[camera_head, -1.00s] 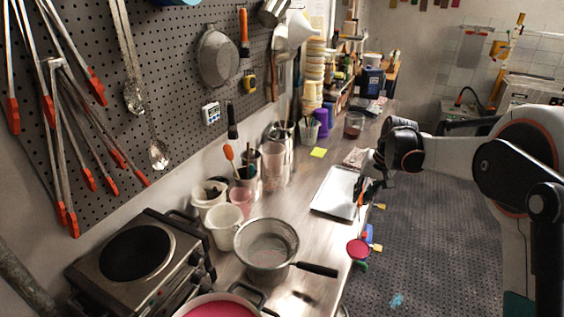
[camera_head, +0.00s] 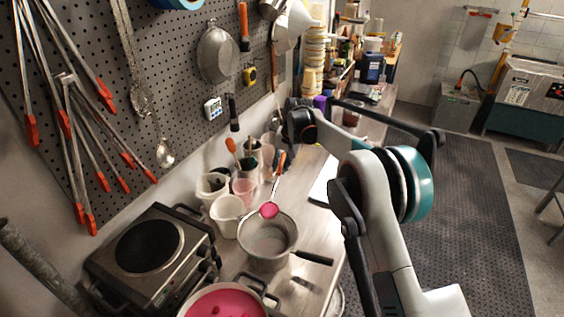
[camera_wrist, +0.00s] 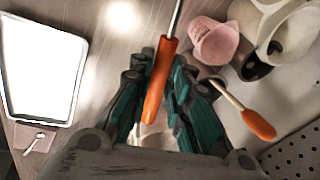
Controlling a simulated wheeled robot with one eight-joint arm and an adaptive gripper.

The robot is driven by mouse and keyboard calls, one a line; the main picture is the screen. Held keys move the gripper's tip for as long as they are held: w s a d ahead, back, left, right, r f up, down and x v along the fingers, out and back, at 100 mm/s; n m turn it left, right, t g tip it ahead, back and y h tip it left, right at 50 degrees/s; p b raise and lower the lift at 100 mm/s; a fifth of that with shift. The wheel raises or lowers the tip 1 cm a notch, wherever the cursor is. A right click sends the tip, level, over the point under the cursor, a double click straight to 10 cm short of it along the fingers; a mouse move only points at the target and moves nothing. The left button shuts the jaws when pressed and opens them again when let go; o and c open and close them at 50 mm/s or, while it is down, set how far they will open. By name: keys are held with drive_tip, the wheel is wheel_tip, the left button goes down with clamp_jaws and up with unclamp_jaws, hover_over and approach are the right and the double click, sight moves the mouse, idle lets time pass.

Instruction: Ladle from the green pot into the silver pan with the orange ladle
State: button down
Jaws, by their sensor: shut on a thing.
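My gripper (camera_wrist: 160,85) is shut on the orange handle of the ladle (camera_wrist: 156,95). In the head view the ladle (camera_head: 269,210) hangs down from my gripper, its bowl full of pink, over the back rim of the silver pan. The silver pan (camera_head: 282,251) stands on the counter with its dark handle to the right; its inside looks grey, with no pink visible. A pot (camera_head: 268,283) with pink liquid, which I take for the green pot, is cut off at the bottom edge; its green colour is not clear. My fingertips are mostly hidden in the head view.
A hot plate (camera_head: 150,250) stands left of the pan. White tubs (camera_head: 227,212) and a pink cup (camera_head: 243,190) stand close behind the pan. A bright tray (camera_head: 322,185) lies to the right on the counter. Tools hang on the pegboard (camera_head: 190,100) behind.

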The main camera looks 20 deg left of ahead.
drive_tip(key=shift+s+f+t+b, duration=0.2)
drive_tip(key=shift+f+t+b, duration=0.2)
drive_tip(key=shift+f, duration=0.25)
drive_tip(key=shift+s+r, duration=0.1)
drive_tip(key=shift+r, duration=0.3)
drive_tip(key=shift+s+d+r+n+t+y+p, duration=0.15)
drive_tip(key=shift+s+r+t+p, duration=0.4)
drive_tip(key=shift+r, duration=0.5)
drive_tip(key=shift+s+d+r+n+t+y+p, duration=0.1)
drive_tip(key=shift+s+r+t+y+p, duration=0.2)
drive_tip(key=shift+r+t, duration=0.55)
drive_tip(key=shift+s+d+r+n+t+y+p, duration=0.1)
drive_tip(key=shift+s+r+t+p, duration=0.35)
drive_tip(key=shift+r, duration=0.75)
drive_tip(key=s+d+r+t+y+b, duration=0.1)
drive_tip(key=s+r+t+b, duration=0.3)
drive_tip(key=s, duration=0.4)
drive_tip(key=s+d+r+n+t+y+b, duration=0.1)
drive_tip(key=s+r+t+b, duration=0.3)
drive_tip(key=s, duration=0.4)
drive_tip(key=shift+d+r+t+y+b, duration=0.15)
drive_tip(key=shift+d+t+y+b, duration=0.3)
drive_tip(key=shift+t+b, duration=0.4)
drive_tip(key=shift+s+r+n, duration=0.1)
drive_tip(key=shift+r+n, duration=0.05)
drive_tip(key=shift+n, duration=0.1)
drive_tip(key=shift+s+r+p, duration=0.15)
drive_tip(key=shift+r+p, duration=1.45)
drive_tip(key=shift+r, duration=0.85)
